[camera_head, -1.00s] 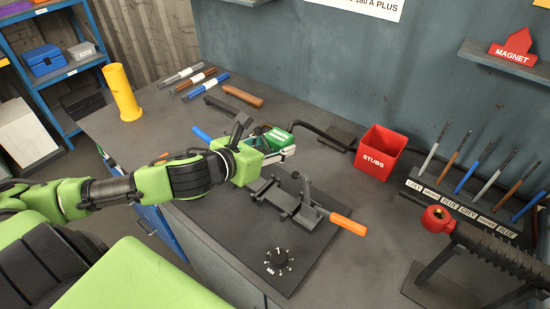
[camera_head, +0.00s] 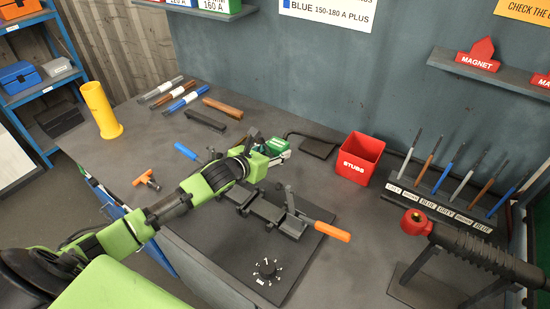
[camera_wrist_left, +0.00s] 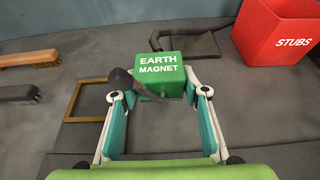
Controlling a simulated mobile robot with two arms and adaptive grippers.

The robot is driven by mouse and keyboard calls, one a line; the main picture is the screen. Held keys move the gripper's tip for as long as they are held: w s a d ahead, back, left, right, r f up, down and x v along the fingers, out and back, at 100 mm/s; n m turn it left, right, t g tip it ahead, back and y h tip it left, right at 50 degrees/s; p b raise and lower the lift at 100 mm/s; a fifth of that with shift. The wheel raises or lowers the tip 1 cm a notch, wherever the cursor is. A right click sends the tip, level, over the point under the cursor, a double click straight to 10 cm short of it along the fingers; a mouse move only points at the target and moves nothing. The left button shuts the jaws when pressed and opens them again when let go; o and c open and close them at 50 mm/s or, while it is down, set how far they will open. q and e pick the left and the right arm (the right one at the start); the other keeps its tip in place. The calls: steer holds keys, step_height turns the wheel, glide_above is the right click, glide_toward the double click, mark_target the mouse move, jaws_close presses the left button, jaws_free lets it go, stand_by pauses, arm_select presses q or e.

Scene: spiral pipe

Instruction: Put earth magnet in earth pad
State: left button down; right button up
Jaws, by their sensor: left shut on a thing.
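The earth magnet (camera_head: 277,146) is a green block with white lettering. My left gripper (camera_head: 268,151) is shut on it, above the back part of the bench. In the left wrist view the magnet (camera_wrist_left: 158,72) sits between the two fingers (camera_wrist_left: 158,100), label facing the camera, with a dark cable on it. A dark square with a brass-coloured frame (camera_wrist_left: 77,101) lies on the bench left of the magnet and partly behind the left finger; it may be the earth pad. No pad label shows. The magnet appears apart from this square. My right gripper is not in view.
A red stubs bin (camera_head: 361,160) stands right of the magnet, near a flat dark plate (camera_head: 318,148). A clamp fixture with an orange handle (camera_head: 332,231) is in front. Brushes (camera_head: 222,107) lie to the back left. A black ribbed pipe (camera_head: 470,251) is at right.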

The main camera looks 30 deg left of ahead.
arm_select(q)
steer(key=shift+w+f, duration=0.15)
steer(key=shift+w, duration=0.2)
steer(key=shift+f+p, duration=0.5)
steer(key=shift+f, duration=1)
steer(key=shift+s, duration=0.1)
steer(key=c, duration=1.5)
jaws_free()
steer(key=shift+f, duration=0.25)
steer(key=shift+s, duration=0.1)
steer(key=shift+r, duration=0.15)
